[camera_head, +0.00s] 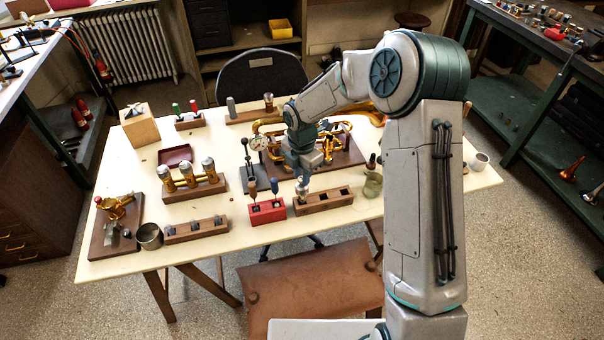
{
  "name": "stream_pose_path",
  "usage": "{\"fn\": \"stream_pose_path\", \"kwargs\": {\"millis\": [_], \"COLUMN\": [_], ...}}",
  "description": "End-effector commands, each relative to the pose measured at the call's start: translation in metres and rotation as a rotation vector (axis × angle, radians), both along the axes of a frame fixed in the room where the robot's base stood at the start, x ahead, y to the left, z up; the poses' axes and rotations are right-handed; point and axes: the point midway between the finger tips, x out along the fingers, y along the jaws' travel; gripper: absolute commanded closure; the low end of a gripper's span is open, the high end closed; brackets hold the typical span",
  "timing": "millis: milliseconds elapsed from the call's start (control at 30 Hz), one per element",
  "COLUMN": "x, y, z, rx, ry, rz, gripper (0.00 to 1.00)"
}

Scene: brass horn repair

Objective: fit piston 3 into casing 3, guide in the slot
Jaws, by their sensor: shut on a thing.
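My gripper (303,173) points down over the left end of a wooden rack (326,203) with dark square holes. It is shut on a small silvery piston (302,186), partly hidden by the fingers. I cannot tell whether the piston's lower end is clear of the rack. A row of three brass casings (187,178) with silvery tops stands upright on a wooden base, well to the left of my gripper. Casing numbers, the guide and the slot are too small to make out.
A red block with upright tools (268,210) stands just left of the rack. A low wooden rack (196,230) and a metal cup (149,236) stand front left.

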Motion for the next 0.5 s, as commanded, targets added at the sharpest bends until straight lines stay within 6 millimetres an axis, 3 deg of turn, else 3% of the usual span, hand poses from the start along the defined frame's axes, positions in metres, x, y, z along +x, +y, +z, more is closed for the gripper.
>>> {"fn": "stream_pose_path", "kwargs": {"millis": [500], "x": [0.0], "y": [0.0], "z": [0.026], "rx": [0.0], "ry": [-0.001], "rz": [-0.001], "gripper": [1.0]}}
